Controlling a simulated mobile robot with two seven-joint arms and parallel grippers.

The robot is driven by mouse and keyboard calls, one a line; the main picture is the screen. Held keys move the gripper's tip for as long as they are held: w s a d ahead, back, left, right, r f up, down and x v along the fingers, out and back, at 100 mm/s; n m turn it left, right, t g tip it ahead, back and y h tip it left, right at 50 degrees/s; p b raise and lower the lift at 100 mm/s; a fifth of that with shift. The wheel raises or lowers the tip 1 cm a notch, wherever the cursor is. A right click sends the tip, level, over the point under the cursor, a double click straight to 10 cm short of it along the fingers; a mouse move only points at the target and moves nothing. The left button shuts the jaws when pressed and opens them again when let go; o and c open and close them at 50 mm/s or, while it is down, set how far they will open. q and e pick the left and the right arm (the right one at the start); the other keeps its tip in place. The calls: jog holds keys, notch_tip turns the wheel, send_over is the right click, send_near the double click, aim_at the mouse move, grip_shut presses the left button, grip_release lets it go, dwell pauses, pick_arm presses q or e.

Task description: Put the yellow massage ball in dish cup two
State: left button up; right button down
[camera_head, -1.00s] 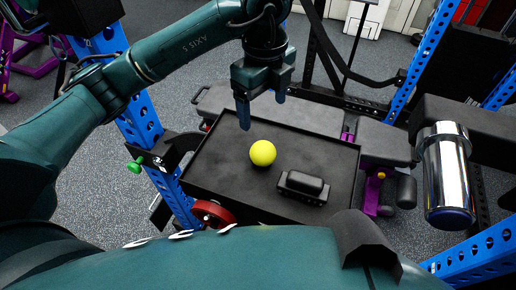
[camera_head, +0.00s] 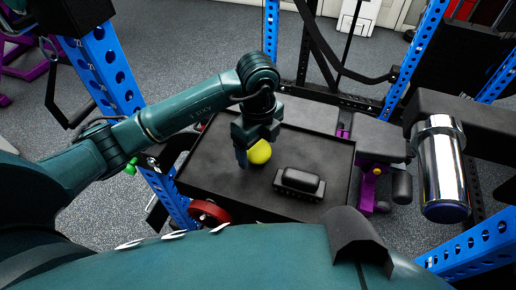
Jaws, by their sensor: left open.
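The yellow massage ball (camera_head: 260,153) rests on the black tray (camera_head: 205,172). My left gripper (camera_head: 249,157) is open and low over the tray, pointing down at the ball. Its fingers partly cover the ball's left and upper side, and I cannot tell whether they touch it. No dish cups show in this view. My right gripper is not in view.
A black block-shaped object (camera_head: 299,184) lies on the tray just right of the ball. A chrome cylinder (camera_head: 441,170) on a dark arm juts in at the right. Blue rack posts (camera_head: 108,68) stand around the tray. The tray's front left is bare.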

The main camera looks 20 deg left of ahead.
pick_arm(q)
jog(key=shift+c, duration=0.4)
jog(key=c, duration=1.1)
jog(key=shift+c, duration=0.2)
jog(key=shift+r, duration=0.1)
